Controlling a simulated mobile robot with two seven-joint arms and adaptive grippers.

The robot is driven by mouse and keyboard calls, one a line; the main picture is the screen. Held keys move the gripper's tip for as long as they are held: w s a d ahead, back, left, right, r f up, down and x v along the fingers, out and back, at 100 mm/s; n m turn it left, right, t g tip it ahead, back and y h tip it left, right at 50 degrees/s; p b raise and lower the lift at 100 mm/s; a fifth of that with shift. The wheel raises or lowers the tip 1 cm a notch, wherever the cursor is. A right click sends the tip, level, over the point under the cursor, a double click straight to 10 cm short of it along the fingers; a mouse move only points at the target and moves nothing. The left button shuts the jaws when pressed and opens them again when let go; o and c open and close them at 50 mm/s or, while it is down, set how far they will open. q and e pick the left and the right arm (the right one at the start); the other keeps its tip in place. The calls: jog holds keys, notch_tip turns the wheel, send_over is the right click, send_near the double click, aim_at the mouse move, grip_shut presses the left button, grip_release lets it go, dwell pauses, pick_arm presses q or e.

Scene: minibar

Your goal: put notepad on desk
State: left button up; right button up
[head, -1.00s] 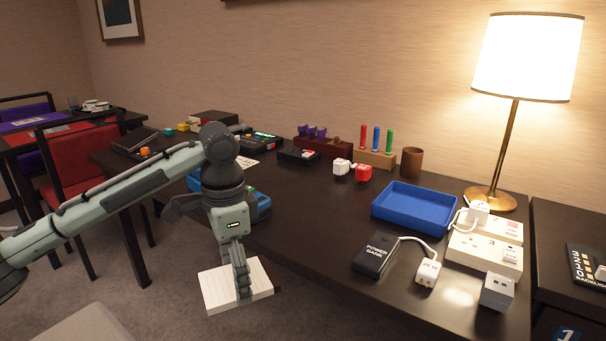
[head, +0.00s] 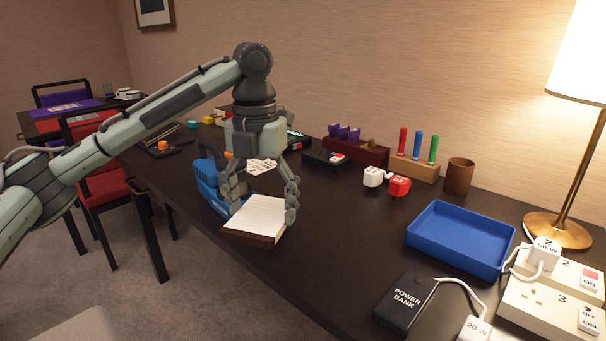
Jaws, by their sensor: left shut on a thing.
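The notepad (head: 257,222) has white lined pages and a brown base. My left gripper (head: 260,203) is shut on it, with one finger at its left and one at its right. The notepad shows at the front edge of the dark desk (head: 330,235), left of the middle of the head view. I cannot tell whether it touches the desk top. My right gripper is not in view.
A blue device (head: 207,182) stands just behind and left of the notepad. A blue tray (head: 460,238), a power bank (head: 405,302) and white sockets (head: 550,305) fill the right. The desk middle is clear.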

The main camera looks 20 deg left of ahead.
aim_at(281, 211)
pick_arm(q)
jog(key=shift+w+d, duration=0.1)
jog(key=shift+w, duration=0.2)
jog(key=shift+w+d+f+m+b, duration=0.2)
jog(key=shift+w+d+f, duration=0.2)
jog(key=shift+d, duration=0.25)
jog(key=shift+w+d+f+m+b, duration=0.15)
jog(key=shift+w+d+f, duration=0.15)
jog(key=shift+d+f, duration=0.25)
jog(key=w+d+f, duration=0.1)
jog(key=d, duration=0.1)
jog(key=w+d+f, duration=0.3)
jog(key=d, duration=0.2)
jog(key=shift+w+f+b, duration=0.25)
jog(key=shift+f+b, duration=0.05)
jog(key=shift+b, duration=0.1)
jog(key=shift+f, duration=2.05)
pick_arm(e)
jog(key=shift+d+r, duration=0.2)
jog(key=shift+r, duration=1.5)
pick_arm(q)
jog(key=shift+f, duration=0.1)
jog(key=shift+f, duration=0.1)
jog(key=o, duration=1.2)
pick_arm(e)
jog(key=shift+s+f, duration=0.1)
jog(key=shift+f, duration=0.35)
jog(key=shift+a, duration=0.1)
